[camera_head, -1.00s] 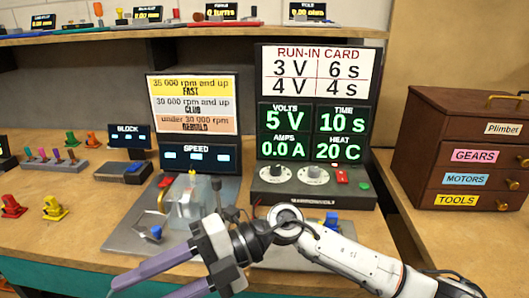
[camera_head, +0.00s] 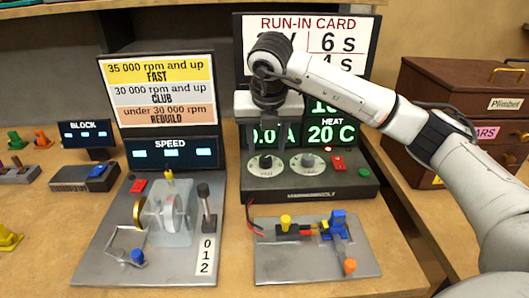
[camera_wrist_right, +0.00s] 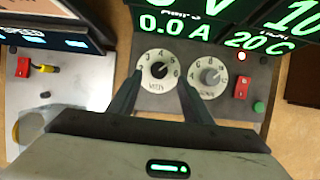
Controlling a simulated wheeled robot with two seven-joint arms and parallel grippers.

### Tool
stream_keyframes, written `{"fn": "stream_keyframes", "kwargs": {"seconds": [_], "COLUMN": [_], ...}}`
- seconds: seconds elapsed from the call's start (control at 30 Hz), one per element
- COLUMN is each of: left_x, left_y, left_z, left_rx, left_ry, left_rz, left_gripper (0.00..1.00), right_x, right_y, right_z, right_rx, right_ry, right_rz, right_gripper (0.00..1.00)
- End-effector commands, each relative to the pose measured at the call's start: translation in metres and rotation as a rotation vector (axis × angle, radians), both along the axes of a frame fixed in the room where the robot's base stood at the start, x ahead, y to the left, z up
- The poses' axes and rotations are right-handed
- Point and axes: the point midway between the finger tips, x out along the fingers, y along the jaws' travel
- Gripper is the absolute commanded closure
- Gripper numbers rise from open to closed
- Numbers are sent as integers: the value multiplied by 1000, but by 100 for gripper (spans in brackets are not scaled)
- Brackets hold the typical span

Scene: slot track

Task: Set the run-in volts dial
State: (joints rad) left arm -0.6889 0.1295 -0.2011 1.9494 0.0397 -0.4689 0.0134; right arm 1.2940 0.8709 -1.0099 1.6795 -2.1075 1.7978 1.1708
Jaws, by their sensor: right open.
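The volts dial (camera_head: 265,163), a white disc with a black knob, sits at the left of the power supply's front. In the right wrist view the volts dial (camera_wrist_right: 158,70) has numbers up to 6 around its rim. My right gripper (camera_head: 271,143) is over it from above, open. In the right wrist view the fingers of the gripper (camera_wrist_right: 158,84) stand on either side of the dial; whether they touch the knob I cannot tell. My arm hides the volts readout and part of the run-in card (camera_head: 300,24). My left gripper is out of view.
A second dial (camera_head: 309,163) sits close to the right, then a red switch (camera_head: 337,162) and green button (camera_head: 367,172). The speed stand (camera_head: 172,152) is at the left. A motor rig (camera_head: 163,222) and small fixture board (camera_head: 310,262) lie in front.

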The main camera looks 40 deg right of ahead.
Motion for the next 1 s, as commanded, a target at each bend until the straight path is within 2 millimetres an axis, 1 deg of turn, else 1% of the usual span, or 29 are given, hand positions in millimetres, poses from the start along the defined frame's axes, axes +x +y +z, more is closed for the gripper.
{"fn": "stream_keyframes", "kwargs": {"seconds": [0.03, 0.1, 0.2, 0.3, 0.43, 0.67, 0.7, 0.77, 0.9, 0.93, 1.0], "left_x": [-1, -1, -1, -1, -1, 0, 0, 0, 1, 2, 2], "left_y": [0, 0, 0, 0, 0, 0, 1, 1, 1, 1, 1], "left_z": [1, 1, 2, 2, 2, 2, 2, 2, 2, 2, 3], "left_rx": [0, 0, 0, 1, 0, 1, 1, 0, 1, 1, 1], "left_ry": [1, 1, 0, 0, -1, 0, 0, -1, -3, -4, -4], "left_rz": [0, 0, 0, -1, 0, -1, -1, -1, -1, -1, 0], "left_gripper": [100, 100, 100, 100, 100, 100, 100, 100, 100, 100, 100], "right_x": [3, 7, 12, 15, 17, 18, 18, 18, 18, 18, 17], "right_y": [-3, -5, -7, -9, -10, -10, -10, -10, -10, -10, -10], "right_z": [-10, -21, -34, -43, -49, -50, -50, -50, -49, -49, -49], "right_rx": [1, 0, 0, 1, 1, 2, 2, 2, 2, 2, 2], "right_ry": [4, 5, 3, 2, 0, 0, 0, 0, 0, 0, 0], "right_rz": [-2, 0, 1, 2, 3, 4, 4, 4, 4, 4, 4], "right_gripper": [55, 55, 55, 55, 55, 55, 58, 68, 92, 95, 95]}}
